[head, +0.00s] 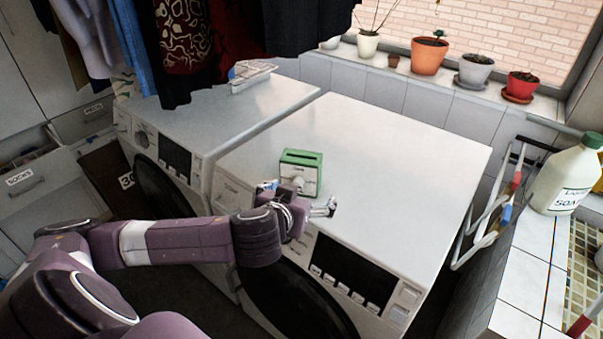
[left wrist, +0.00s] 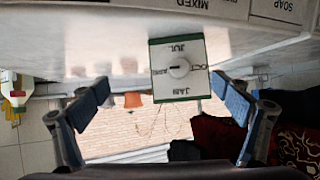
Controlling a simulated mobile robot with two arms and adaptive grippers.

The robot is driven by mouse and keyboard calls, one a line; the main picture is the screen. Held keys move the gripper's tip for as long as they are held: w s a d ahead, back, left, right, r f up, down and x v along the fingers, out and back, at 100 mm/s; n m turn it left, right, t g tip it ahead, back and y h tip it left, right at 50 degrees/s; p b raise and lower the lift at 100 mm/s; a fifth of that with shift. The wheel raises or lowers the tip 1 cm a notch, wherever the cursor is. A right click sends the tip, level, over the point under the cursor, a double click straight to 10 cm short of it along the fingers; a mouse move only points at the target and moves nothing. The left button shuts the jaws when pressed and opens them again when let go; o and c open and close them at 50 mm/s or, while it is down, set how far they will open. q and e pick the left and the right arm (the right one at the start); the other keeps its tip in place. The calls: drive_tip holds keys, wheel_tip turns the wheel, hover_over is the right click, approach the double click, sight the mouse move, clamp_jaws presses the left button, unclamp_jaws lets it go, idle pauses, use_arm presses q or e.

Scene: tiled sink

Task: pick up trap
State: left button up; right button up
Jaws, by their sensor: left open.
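The trap appears to be the small green and white box (head: 302,168) standing on the right washing machine, near its front left corner. Its white face carries a round dial and month letters, which show upside down in the left wrist view (left wrist: 180,68). My left gripper (head: 322,206) is at the front edge of that machine, just in front of the box. Its two blue-padded fingers (left wrist: 165,98) are spread, with the box between and beyond them in the wrist view and nothing held. My wrist hides the box's lower front in the head view.
The right washing machine's top (head: 400,150) is otherwise clear. Hanging clothes (head: 200,40) come down over the left machine (head: 225,105). Potted plants (head: 428,56) line the windowsill. A soap bottle (head: 566,178) stands on the tiled counter at right, beside a folded rack (head: 490,220).

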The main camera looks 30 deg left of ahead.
sight(301, 161)
use_arm(q)
drive_tip(key=shift+n+t+y, duration=0.4)
drive_tip(key=shift+n+y, duration=0.1)
drive_tip(key=shift+n, duration=0.1)
drive_tip(key=a+r, duration=0.1)
drive_tip(key=w+a+r, duration=0.1)
drive_tip(key=a+r, duration=0.2)
drive_tip(key=shift+w, duration=0.35)
drive_tip(key=shift+w+a, duration=0.1)
drive_tip(key=shift+w, duration=0.25)
drive_tip(key=shift+w+a+f+p, duration=0.15)
drive_tip(key=shift+w+f+p, duration=0.25)
drive_tip(key=shift+w, duration=0.25)
drive_tip(key=shift+w+a+p, duration=0.15)
drive_tip(key=shift+w+p, duration=0.2)
drive_tip(key=shift+w, duration=0.1)
drive_tip(key=p+x, duration=0.2)
drive_tip(key=x, duration=0.1)
drive_tip(key=shift+w+f, duration=0.1)
drive_tip(key=shift+w, duration=0.3)
drive_tip(key=shift+w+a+f, duration=0.15)
drive_tip(key=shift+w+f, duration=0.05)
drive_tip(key=shift+w, duration=0.1)
drive_tip(key=shift+c, duration=0.7)
